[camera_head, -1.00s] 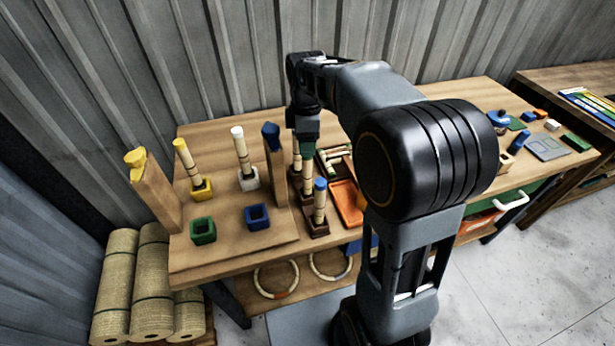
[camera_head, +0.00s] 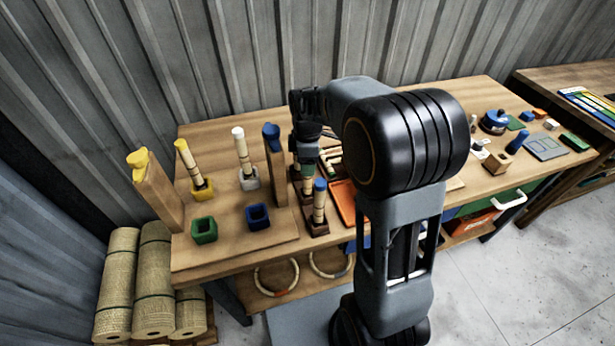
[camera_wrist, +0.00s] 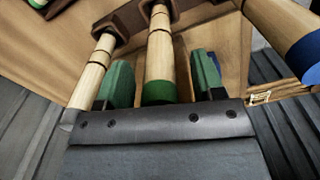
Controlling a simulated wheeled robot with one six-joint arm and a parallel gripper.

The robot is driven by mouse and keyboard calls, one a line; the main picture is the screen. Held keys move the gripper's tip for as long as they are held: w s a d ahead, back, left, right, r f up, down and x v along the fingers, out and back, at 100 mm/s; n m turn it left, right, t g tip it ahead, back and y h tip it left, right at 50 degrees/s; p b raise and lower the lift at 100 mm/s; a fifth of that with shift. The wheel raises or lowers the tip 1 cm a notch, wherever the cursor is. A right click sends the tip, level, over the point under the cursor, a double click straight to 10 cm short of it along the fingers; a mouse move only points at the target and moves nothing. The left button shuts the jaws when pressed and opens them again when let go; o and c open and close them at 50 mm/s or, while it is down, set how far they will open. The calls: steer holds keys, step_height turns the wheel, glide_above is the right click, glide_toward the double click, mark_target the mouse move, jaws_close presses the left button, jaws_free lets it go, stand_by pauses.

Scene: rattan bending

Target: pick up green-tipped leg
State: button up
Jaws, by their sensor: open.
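The green-tipped leg (camera_wrist: 159,60) is a pale rattan stick with dark node bands and a green end. It stands in a brown holder block (camera_wrist: 156,8). My gripper (camera_wrist: 162,78) is open, with its two green-padded fingers on either side of the leg, near its green end. Gaps show between leg and pads in the wrist view. In the head view my gripper (camera_head: 306,152) points down over the leg (camera_head: 308,187), whose top is mostly hidden by it.
A board at left has upright posts, coloured sockets and yellow-tipped (camera_head: 191,160) and white-tipped (camera_head: 242,155) legs. An orange tray (camera_head: 343,200) lies right.

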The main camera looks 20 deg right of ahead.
steer(key=shift+c, duration=0.4)
jaws_close()
steer(key=shift+r, duration=0.1)
